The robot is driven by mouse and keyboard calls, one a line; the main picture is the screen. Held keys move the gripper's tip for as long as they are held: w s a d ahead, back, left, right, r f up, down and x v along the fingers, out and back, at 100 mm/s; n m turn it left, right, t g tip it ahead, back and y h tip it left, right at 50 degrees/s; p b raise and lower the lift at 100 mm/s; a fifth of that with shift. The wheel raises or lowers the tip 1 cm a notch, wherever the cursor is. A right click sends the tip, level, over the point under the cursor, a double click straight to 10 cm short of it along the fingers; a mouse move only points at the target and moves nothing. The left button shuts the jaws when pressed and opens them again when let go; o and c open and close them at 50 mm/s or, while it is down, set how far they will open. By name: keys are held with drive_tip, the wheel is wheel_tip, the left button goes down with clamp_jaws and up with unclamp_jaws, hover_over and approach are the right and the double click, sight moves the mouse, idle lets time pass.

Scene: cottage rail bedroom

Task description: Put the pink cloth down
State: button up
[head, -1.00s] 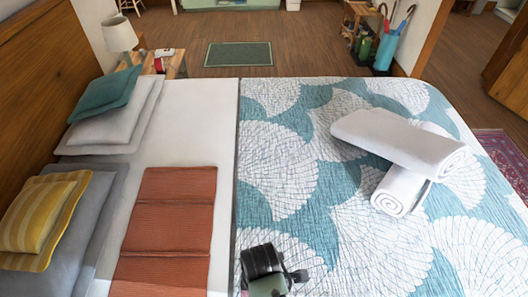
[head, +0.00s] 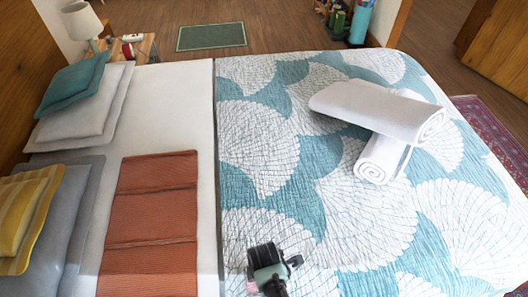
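My gripper (head: 268,262) shows at the bottom middle of the head view, over the near part of the teal and white quilt (head: 270,205). It is seen from above and behind, and its fingertips are hidden. A small pink patch (head: 252,287) shows just left of my gripper at the picture's bottom edge. It may be part of the pink cloth; most of it is hidden. I cannot tell whether my gripper holds it or whether it touches the bed.
Two rolled white towels (head: 383,108) lie crossed on the quilt at the right. A folded rust-orange blanket (head: 150,220) lies on the white sheet at the left. Pillows (head: 68,85) line the left side. The quilt around my gripper is mostly clear.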

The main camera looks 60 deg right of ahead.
drive_tip(key=shift+f, duration=0.2)
drive_tip(key=o, duration=1.2)
